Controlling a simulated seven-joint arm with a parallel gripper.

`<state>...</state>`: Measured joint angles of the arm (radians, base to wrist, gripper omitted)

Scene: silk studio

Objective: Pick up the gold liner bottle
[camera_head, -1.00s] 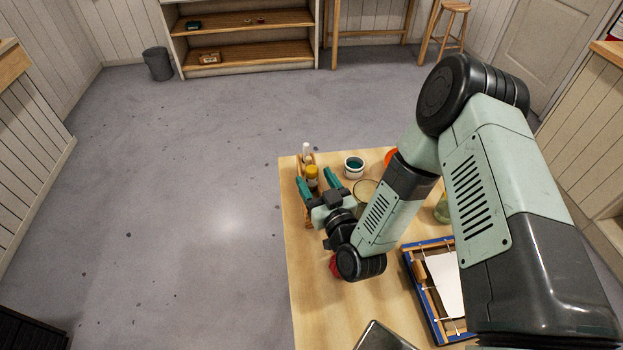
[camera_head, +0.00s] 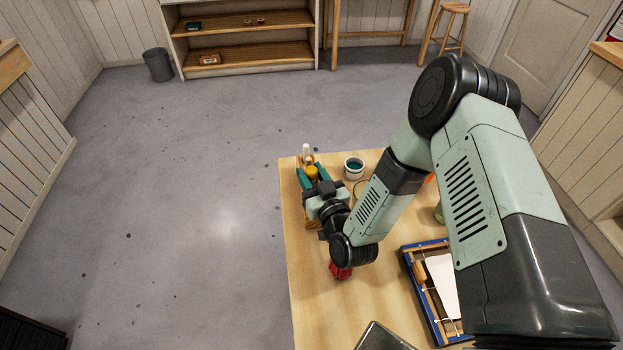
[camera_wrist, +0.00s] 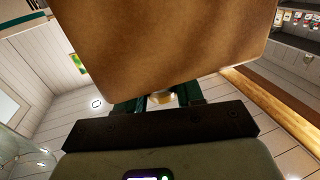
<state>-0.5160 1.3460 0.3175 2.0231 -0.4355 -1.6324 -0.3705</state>
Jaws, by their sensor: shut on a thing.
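The gold liner bottle (camera_head: 311,173) shows its yellow-gold top near the far left corner of the table. My gripper (camera_head: 313,178) has its green fingers on either side of the bottle and is shut on it. In the wrist view a small part of the gold bottle (camera_wrist: 162,98) shows between the fingers (camera_wrist: 160,102). Its lower part is hidden in the head view, and I cannot tell whether it is clear of the wooden rack (camera_head: 299,161).
A white-capped bottle (camera_head: 306,150) stands just behind. A white pot of teal paint (camera_head: 353,167) is to the right. A red object (camera_head: 341,272) lies below my wrist. A blue-edged frame (camera_head: 411,276) lies at the right. A large brown surface (camera_wrist: 170,40) fills the upper wrist view.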

